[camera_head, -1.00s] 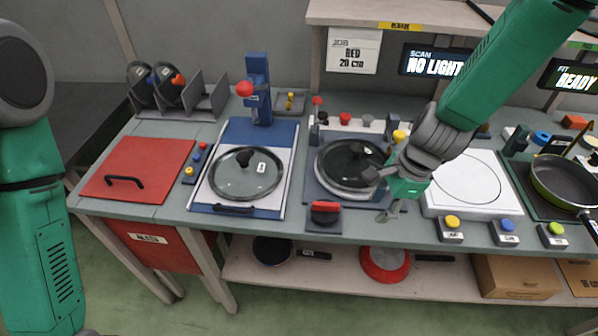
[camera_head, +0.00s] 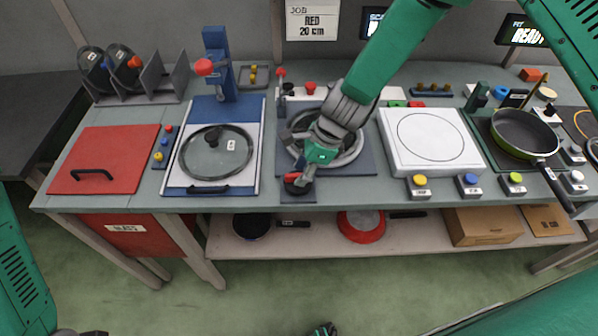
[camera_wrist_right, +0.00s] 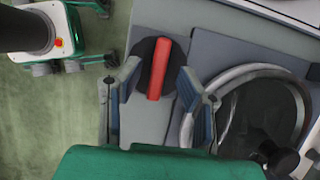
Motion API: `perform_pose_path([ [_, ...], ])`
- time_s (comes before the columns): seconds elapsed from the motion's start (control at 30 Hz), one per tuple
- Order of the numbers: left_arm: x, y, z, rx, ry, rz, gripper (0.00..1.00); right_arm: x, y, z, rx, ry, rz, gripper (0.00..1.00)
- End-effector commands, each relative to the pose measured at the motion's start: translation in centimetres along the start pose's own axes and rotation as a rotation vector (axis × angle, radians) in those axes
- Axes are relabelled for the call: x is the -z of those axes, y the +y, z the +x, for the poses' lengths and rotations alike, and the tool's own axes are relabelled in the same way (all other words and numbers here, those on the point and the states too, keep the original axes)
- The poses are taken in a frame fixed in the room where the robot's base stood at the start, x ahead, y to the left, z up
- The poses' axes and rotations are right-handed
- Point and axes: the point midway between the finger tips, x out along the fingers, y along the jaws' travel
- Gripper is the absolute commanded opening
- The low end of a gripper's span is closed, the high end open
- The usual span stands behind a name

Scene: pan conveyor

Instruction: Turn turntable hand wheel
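The hand wheel is a small black disc with a raised red bar handle (camera_wrist_right: 160,68), on a dark plate at the table's front edge. In the head view its black disc (camera_head: 297,188) is partly hidden by my right gripper (camera_head: 303,172). In the wrist view my right gripper (camera_wrist_right: 155,105) is open, one finger on each side of the red bar, with gaps at both sides. The round turntable (camera_head: 352,153), with a metal ring and a dark lid (camera_wrist_right: 260,120), sits just behind the wheel, partly covered by my right arm. My left gripper does not show.
A glass lid (camera_head: 215,152) on a blue-edged board and a red panel (camera_head: 105,160) are to the left. A white plate unit (camera_head: 432,142), coloured buttons and a green pan (camera_head: 522,132) are to the right. Lower-shelf pans sit below.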

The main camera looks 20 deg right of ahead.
Motion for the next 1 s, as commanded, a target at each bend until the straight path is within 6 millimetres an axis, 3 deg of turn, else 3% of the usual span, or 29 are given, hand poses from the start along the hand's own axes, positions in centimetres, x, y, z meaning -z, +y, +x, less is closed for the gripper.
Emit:
perform_pose_path([
  [0.17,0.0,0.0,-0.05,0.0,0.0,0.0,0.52,-0.03,0.04,1.17,0.0,0.0,-0.001,0.33],
  [0.43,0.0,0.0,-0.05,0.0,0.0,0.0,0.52,-0.04,0.02,1.28,0.001,0.0,-0.001,0.33],
  [0.47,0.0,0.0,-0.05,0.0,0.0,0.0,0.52,-0.04,0.02,1.28,0.001,0.0,-0.001,0.26],
  [0.53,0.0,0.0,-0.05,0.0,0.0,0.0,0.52,-0.04,0.01,1.27,0.001,0.0,-0.001,0.01],
  [1.0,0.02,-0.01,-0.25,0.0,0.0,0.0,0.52,-0.04,-0.16,1.19,-0.016,0.002,-0.049,0.0],
])
